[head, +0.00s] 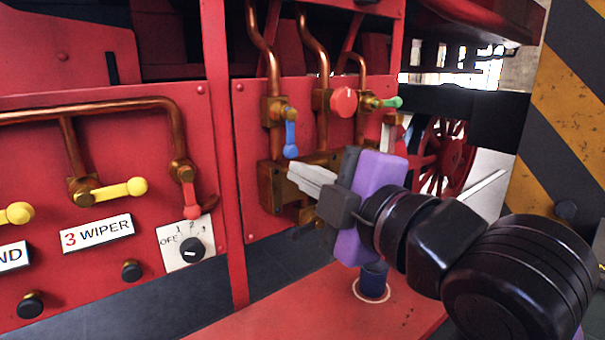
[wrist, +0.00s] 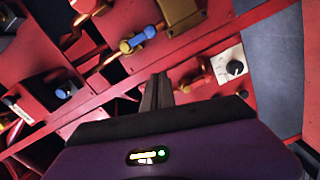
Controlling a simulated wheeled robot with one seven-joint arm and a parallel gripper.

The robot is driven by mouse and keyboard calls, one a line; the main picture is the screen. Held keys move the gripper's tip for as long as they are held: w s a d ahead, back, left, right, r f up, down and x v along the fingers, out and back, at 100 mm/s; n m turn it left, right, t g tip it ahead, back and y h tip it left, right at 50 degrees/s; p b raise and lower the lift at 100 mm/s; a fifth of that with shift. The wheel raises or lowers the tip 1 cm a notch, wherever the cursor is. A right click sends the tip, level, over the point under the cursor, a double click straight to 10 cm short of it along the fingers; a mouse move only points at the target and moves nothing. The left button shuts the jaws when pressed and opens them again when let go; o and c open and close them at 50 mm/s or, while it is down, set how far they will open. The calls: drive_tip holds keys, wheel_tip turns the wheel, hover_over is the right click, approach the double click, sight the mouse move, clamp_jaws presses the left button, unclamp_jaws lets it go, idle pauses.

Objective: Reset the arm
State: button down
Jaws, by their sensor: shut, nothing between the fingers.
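My gripper (head: 294,172) is shut and empty in the head view. Its pale fingers point left in front of the red panel, just below the blue lever (head: 291,138) and before a brass block (head: 272,185). I cannot tell whether the fingertips touch the block. The purple gripper body is at the right of the fingers, and my black arm reaches in from the lower right. In the wrist view the fingers of my gripper (wrist: 158,78) lie together, pointing up the picture toward the red panel, with nothing between them.
Copper pipes, a round red knob (head: 343,102) and a green lever (head: 391,102) are above my gripper. Yellow levers (head: 123,189), a red lever (head: 190,201) and a dial plate (head: 186,243) are at the left. A striped post (head: 571,90) stands at the right.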

drive_tip(key=s+d+r+m+t, duration=0.2)
drive_tip(key=d+r+m+t, duration=0.3)
drive_tip(key=m, duration=0.2)
drive_tip(key=s+d+f+m+t+h, duration=0.2)
drive_tip(key=s+d+f+m+h, duration=0.15)
drive_tip(key=f+m, duration=0.35)
drive_tip(key=s+d+f+m+t+h, duration=0.1)
drive_tip(key=s+d+f+m+h, duration=0.1)
drive_tip(key=d+f+m+h, duration=0.45)
drive_tip(key=s+d+f+g+p, duration=0.1)
drive_tip(key=s+f+g, duration=0.3)
drive_tip(key=s+f, duration=0.9)
drive_tip(key=s+d+f+g+p, duration=0.1)
drive_tip(key=s+f+g, duration=0.3)
drive_tip(key=s+f, duration=0.9)
drive_tip(key=s, duration=0.4)
drive_tip(key=shift+s+d+f+y, duration=0.15)
drive_tip(key=shift+s+d+y, duration=0.15)
drive_tip(key=shift+y, duration=0.1)
